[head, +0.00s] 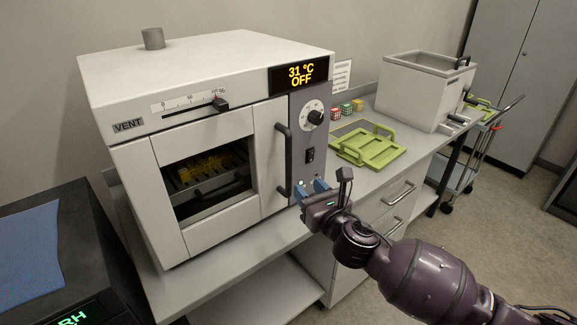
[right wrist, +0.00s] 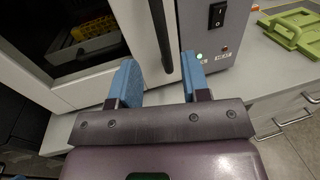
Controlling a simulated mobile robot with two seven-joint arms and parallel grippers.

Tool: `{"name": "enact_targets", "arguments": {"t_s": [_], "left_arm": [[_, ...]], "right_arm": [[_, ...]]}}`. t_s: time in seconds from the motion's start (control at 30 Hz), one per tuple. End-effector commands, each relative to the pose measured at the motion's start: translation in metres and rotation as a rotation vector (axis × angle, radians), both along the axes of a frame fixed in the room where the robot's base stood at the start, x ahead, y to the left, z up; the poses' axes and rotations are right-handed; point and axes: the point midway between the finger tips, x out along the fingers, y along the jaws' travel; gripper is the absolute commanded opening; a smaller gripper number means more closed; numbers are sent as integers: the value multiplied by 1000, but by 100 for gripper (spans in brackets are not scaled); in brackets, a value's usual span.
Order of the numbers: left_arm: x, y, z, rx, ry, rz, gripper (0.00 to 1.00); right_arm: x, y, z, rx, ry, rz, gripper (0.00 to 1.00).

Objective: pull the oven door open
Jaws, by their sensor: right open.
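The white oven (head: 120,75) stands on the bench, and its door (head: 166,215) is shut, with a window showing yellow contents inside. The door's dark vertical handle (head: 284,160) is on the door's right side; it also shows in the right wrist view (right wrist: 161,35). My right gripper (head: 313,190) is at the lower end of the handle. In the right wrist view the blue fingers of my right gripper (right wrist: 160,78) are open, with the handle's lower end appearing between them. I cannot tell whether they touch it. My left gripper is not in view.
A green tray frame (head: 370,148) and several small coloured containers (head: 346,109) lie on the bench (head: 236,250) to the right. A grey bath (head: 415,90) stands beyond. A black unit with a blue cloth (head: 27,250) is at the left. The display reads 31 °C OFF.

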Motion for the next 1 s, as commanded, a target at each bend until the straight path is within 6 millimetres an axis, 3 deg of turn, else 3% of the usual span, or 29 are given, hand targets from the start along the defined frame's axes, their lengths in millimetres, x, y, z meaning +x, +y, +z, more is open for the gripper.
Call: {"name": "enact_targets", "arguments": {"t_s": [0.23, 0.7, 1.0], "left_arm": [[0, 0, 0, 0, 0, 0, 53], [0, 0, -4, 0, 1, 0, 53], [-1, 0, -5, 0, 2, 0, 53]], "right_arm": [[17, 8, 0, -13, -6, 1, 43], [83, 36, 0, -11, -5, 1, 43], [99, 42, 0, -11, -3, 1, 43]]}}
